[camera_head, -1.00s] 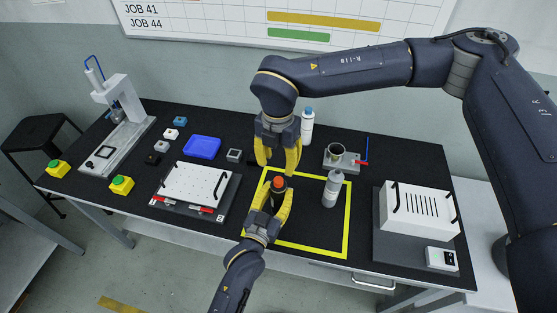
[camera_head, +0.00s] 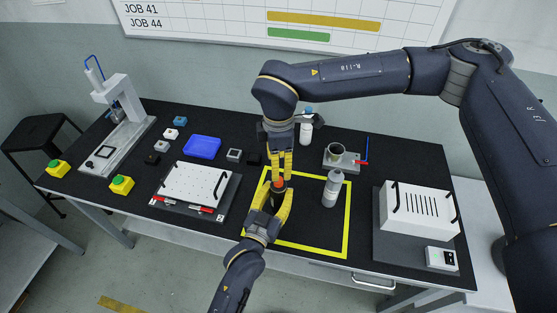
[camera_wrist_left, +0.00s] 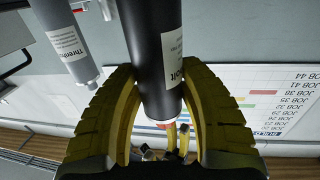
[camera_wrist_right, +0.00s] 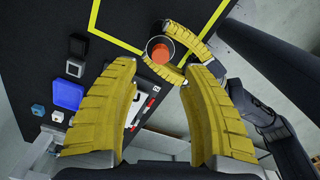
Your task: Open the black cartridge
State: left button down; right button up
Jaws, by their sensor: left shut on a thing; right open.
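The black cartridge (camera_head: 278,190) with its orange-red cap stands upright near the left side of the yellow-outlined square. My left gripper (camera_head: 270,205) is shut on the cartridge body; its yellow fingers flank the dark, white-labelled cylinder (camera_wrist_left: 158,45) in the left wrist view. My right gripper (camera_head: 281,165) is just above and behind the cap, pointing down. It is open and empty; in the right wrist view the orange cap (camera_wrist_right: 160,49) shows ahead, just beyond its spread fingers.
A grey bottle (camera_head: 332,189) stands right of the cartridge. A white bottle (camera_head: 306,131) stands behind, near my right gripper. A white perforated plate fixture (camera_head: 193,185) lies left, a white slotted box (camera_head: 420,207) right. The yellow square's inside right of the grey bottle is clear.

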send_over(278, 197)
jog(key=w, duration=0.2)
jog(key=shift+w+d+f, duration=0.1)
jog(key=shift+f, duration=1.65)
jog(key=shift+w+f, duration=0.1)
jog(key=shift+f, duration=1.65)
jog(key=shift+c, duration=0.5)
grip_shut()
